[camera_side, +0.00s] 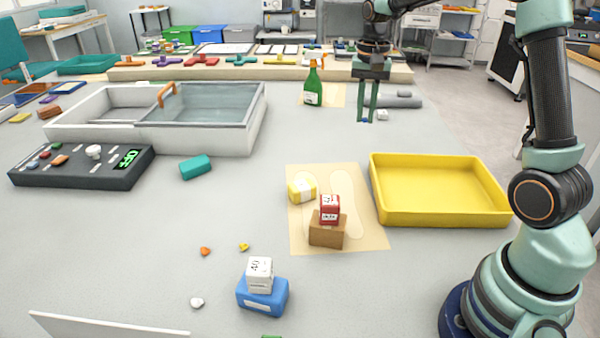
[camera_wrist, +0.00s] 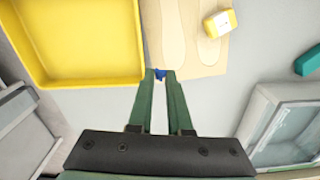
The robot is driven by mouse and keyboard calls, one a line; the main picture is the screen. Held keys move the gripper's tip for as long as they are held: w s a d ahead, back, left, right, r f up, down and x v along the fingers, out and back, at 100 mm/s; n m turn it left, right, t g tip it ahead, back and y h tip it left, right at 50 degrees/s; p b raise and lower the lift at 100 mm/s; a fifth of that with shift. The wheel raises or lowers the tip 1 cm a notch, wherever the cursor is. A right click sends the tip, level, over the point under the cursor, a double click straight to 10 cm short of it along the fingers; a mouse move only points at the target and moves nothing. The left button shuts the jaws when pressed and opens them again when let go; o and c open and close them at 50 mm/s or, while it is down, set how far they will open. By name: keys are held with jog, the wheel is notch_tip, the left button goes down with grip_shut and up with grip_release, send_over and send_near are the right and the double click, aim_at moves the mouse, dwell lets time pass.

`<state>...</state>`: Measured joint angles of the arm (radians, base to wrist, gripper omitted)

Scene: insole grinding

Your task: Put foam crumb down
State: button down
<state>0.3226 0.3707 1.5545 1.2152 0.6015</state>
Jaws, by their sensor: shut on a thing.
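My gripper (camera_side: 367,118) hangs with its fingers pointing down over the far side of the table, behind the yellow tray. It is shut on a small blue foam crumb (camera_wrist: 160,73) at the fingertips, which also shows in the side view (camera_side: 365,120). Whether the crumb touches the table is hard to tell. Other small crumbs lie on the near table: an orange one (camera_side: 205,251), a yellow one (camera_side: 243,247) and a white one (camera_side: 197,302).
A yellow tray (camera_side: 440,218) stands empty at the right. A paper mat (camera_side: 365,240) holds a yellow block (camera_side: 301,190) and a brown block (camera_side: 327,235) with a red cube. A green bottle (camera_side: 313,88), a small white piece (camera_side: 383,115) and a grey object (camera_side: 400,101) are near my gripper.

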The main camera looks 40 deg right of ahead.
aim_at(356, 189)
notch_tip(356, 189, down, 19)
jog(key=shift+f, duration=0.2)
dwell(0.3)
jog(key=shift+f, duration=0.15)
jog(key=c, duration=0.8)
grip_release()
jog(key=shift+c, duration=0.2)
